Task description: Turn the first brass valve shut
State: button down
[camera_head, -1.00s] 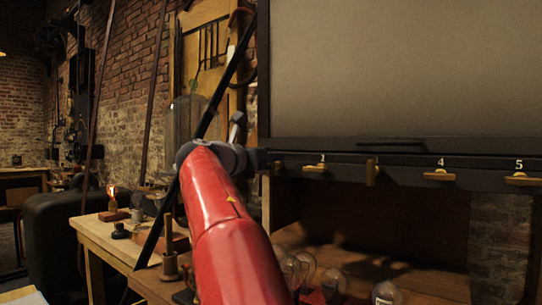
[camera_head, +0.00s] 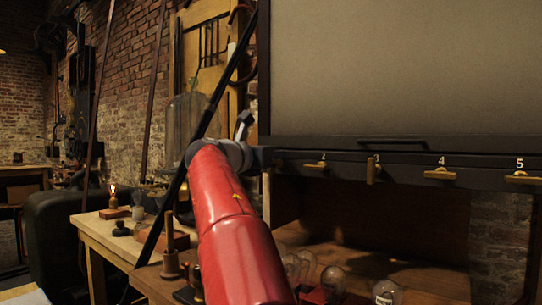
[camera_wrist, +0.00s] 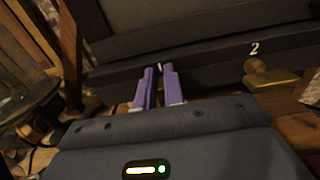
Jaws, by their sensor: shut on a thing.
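My gripper (camera_wrist: 158,68) shows its two purple fingers in the wrist view, close together at the dark rail, left of the valve marked 2. It is shut on the first brass valve, which the fingers hide almost wholly; I cannot tell its angle. A small pale mark shows between the fingertips. In the head view my red arm and grey wrist cover the rail's left end, where the first valve is. The second brass valve (camera_head: 315,166) has its handle lying level; it also shows in the wrist view (camera_wrist: 268,76), right of the fingers.
Along the rail, the third valve (camera_head: 372,171) has its handle upright, while the fourth (camera_head: 439,174) and fifth (camera_head: 521,178) lie level. Glass bulbs (camera_head: 333,281) stand below. A wooden bench (camera_head: 100,230) and a glass bell jar (camera_head: 186,125) are at left.

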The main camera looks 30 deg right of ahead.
aim_at(288, 164)
jog(key=shift+s+m, duration=0.1)
jog(key=shift+m, duration=0.2)
jog(key=m+b, duration=0.1)
jog(key=m, duration=0.2)
jog(key=s+m+b, duration=0.1)
jog(key=m, duration=0.2)
jog(key=f+m, duration=0.1)
jog(key=m, duration=0.3)
jog(key=shift+s+d+f+b, duration=0.1)
jog(key=shift+s+d+b, duration=0.2)
jog(key=shift+s+b, duration=0.1)
jog(key=m+b, duration=0.1)
jog(key=m, duration=0.2)
jog(key=shift+s+d+f+m+b, duration=0.1)
jog(key=shift+f+m+b, duration=0.25)
jog(key=shift+m, duration=0.05)
jog(key=shift+f+m+b, duration=0.15)
jog(key=shift+m+b, duration=0.25)
jog(key=shift+m, duration=0.45)
jog(key=shift+f+m+b, duration=0.15)
jog(key=shift+m+b, duration=0.2)
jog(key=shift+m, duration=0.5)
jog(key=c, duration=1.5)
grip_release()
jog(key=shift+s, duration=0.1)
